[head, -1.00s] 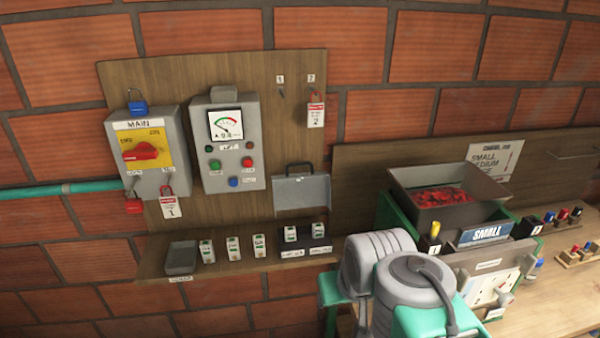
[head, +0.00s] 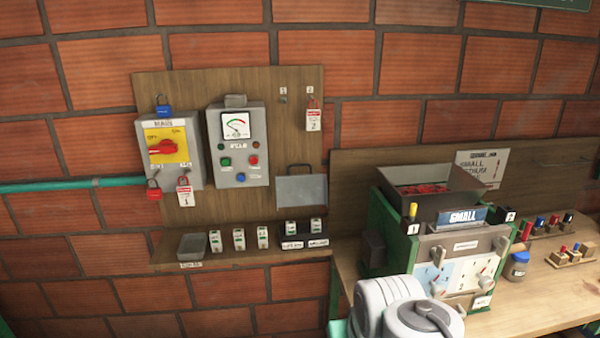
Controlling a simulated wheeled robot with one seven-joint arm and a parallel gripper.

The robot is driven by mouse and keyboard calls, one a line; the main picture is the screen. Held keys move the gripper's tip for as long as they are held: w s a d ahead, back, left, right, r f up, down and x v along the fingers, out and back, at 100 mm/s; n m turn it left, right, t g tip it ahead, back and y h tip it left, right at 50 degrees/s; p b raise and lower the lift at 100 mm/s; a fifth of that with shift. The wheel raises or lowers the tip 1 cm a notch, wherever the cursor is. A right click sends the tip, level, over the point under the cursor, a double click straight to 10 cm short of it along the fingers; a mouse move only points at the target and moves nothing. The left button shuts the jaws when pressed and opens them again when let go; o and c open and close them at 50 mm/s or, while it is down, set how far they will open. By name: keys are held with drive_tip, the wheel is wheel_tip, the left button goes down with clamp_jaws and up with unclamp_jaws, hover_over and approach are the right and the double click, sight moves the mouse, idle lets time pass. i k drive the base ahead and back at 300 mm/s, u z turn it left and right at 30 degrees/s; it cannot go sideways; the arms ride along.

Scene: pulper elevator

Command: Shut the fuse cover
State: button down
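The likely fuse cover is a flat grey plate (head: 302,190) with a dark handle (head: 300,169) along its top edge. It is at the lower right of the wooden wall board, in the head view. I cannot tell from here whether it stands open or shut. Several small white and green fuse-like pieces (head: 239,239) stand on the shelf below; two are at a dark labelled block (head: 304,242) under the plate. Parts of my arm show at the bottom, well apart from the plate. My gripper's fingers are not in view.
A main switch box (head: 168,148) and a meter box (head: 237,143) with buttons are left of the plate. A narrow shelf (head: 240,256) runs below. A sorting machine with a dark hopper (head: 430,195) stands on the workbench (head: 540,285) at right.

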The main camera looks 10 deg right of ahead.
sight(301, 185)
drive_tip(key=z, duration=0.1)
drive_tip(key=k, duration=0.45)
drive_tip(key=u, duration=0.9)
drive_tip(key=i, duration=0.9)
drive_tip(key=u, duration=0.1)
